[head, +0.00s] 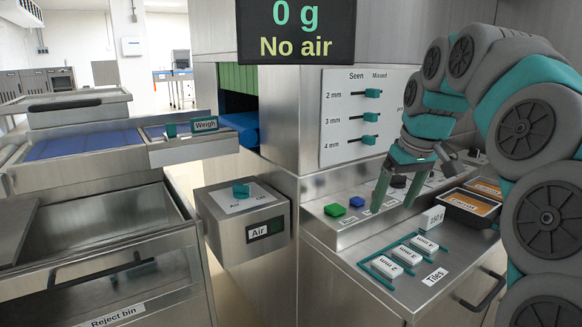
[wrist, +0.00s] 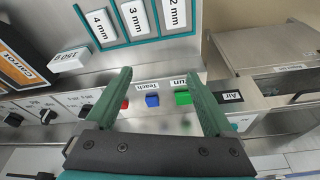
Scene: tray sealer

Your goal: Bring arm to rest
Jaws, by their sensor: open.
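My gripper (head: 394,206) is open and empty, its fingers pointing down over the sloped button panel (head: 350,236) in the head view. In the wrist view my gripper (wrist: 158,74) shows two green fingers spread apart, with nothing between the tips. A blue button (wrist: 152,100) and a green button (wrist: 183,98) appear between and beside the fingers there. In the head view the green button (head: 335,210) and blue button (head: 357,202) lie left of the fingers. My arm bends down from the right. Whether the fingers touch the panel cannot be told.
Labelled white tiles (head: 408,254) sit in a teal rack on the lower shelf. A dark tray with orange cards (head: 470,205) stands right of the gripper. The air box (head: 243,222) and reject bin (head: 120,290) are left. The screen (head: 296,32) reads "0 g, No air".

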